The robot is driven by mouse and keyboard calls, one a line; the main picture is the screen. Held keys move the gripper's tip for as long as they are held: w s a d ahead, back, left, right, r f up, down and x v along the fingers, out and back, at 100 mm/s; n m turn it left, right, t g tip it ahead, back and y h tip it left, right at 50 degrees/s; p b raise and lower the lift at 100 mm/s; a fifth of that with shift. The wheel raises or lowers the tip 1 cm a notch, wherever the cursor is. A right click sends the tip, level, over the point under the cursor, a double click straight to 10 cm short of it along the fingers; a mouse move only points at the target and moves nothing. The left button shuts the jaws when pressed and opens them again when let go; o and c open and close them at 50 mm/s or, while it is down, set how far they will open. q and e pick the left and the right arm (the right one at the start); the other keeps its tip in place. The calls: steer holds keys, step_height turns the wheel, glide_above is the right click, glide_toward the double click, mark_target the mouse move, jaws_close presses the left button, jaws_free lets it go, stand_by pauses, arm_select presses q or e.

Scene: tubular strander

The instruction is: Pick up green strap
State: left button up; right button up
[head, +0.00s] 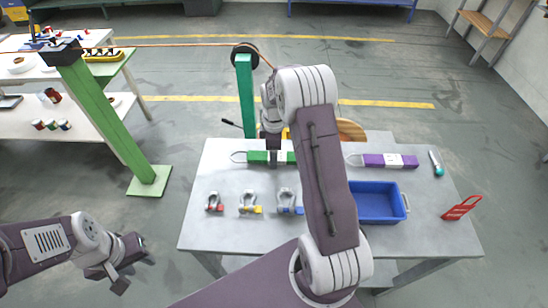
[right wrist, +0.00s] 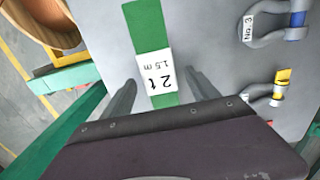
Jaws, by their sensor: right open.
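The green strap (head: 257,157) lies flat near the back of the grey table, with a wire-like loop at its left end. In the right wrist view the strap (right wrist: 147,28) carries a white label reading "2 t 1.5 m". My right gripper (right wrist: 162,92) is open, with one finger on each side of the strap around the label. No grip on it shows. In the head view my right arm hides the strap's right part. My left gripper (head: 136,266) is off the table at the lower left, with its fingers apart and empty.
A purple strap (head: 389,161) lies right of my right arm. Shackles with red (head: 214,202), yellow (head: 250,203) and blue (head: 287,202) parts stand in front. A blue bin (head: 378,203), red holder (head: 461,208) and green post (head: 245,95) stand nearby.

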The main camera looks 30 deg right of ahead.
steer(key=shift+f, duration=0.15)
jaws_close()
steer(key=shift+r, duration=0.55)
step_height(320, 180, up, 3)
steer(key=shift+w+f, duration=0.1)
steer(key=s+d+r, duration=0.6)
steer(key=s+r, duration=0.1)
steer(key=s, duration=0.2)
steer(key=shift+s+d+b, duration=0.35)
